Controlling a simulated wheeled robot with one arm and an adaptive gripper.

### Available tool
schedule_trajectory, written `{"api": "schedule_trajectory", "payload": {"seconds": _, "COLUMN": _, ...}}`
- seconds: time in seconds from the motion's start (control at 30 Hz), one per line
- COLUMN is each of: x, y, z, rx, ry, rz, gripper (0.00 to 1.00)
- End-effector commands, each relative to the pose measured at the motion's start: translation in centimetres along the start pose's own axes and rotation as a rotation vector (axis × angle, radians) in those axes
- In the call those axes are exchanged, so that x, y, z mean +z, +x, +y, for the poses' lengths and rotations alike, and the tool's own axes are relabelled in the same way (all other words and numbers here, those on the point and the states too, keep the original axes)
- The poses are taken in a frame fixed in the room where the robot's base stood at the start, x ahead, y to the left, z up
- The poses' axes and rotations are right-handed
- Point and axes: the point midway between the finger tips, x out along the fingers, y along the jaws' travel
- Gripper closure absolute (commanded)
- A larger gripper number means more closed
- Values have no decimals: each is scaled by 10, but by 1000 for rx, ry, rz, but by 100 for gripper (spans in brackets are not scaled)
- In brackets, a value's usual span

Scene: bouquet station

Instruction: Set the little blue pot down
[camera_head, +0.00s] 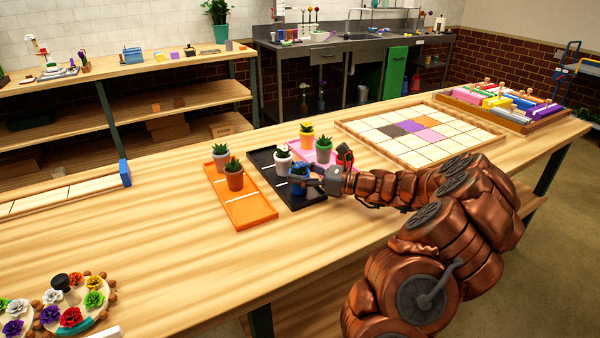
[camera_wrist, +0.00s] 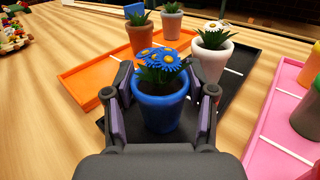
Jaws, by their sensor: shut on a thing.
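The little blue pot (camera_wrist: 159,112) has blue flowers with yellow centres and green leaves. My gripper (camera_wrist: 160,110) is shut around it, with a finger on each side of the pot. In the head view the blue pot (camera_head: 298,184) is at the near part of the black tray (camera_head: 283,158), in front of the white pot (camera_head: 283,162). It stands upright. I cannot tell whether its base touches the tray. The white pot, with white flowers, also shows in the wrist view (camera_wrist: 209,62), behind and right of the blue pot.
The orange tray (camera_head: 258,209) at left holds a terracotta pot (camera_head: 234,181) and a pale pot (camera_head: 221,161). A tile board (camera_head: 349,123) lies farther right.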

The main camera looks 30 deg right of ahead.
Motion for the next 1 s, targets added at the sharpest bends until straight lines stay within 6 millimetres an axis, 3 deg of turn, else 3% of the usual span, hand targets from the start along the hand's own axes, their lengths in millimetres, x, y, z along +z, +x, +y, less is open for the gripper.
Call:
{"api": "schedule_trajectory", "payload": {"seconds": 0.27, "x": 0, "y": 0, "z": 0, "rx": 0, "ry": 0, "rz": 0, "gripper": 20}}
{"api": "schedule_trajectory", "payload": {"seconds": 0.63, "x": 4, "y": 0, "z": 0, "rx": 0, "ry": -2, "rz": 1, "gripper": 20}}
{"api": "schedule_trajectory", "payload": {"seconds": 0.77, "x": 3, "y": -15, "z": -2, "rx": -4, "ry": -2, "rz": 0, "gripper": 20}}
{"api": "schedule_trajectory", "payload": {"seconds": 1.0, "x": 2, "y": -61, "z": -2, "rx": -6, "ry": -2, "rz": 0, "gripper": 20}}
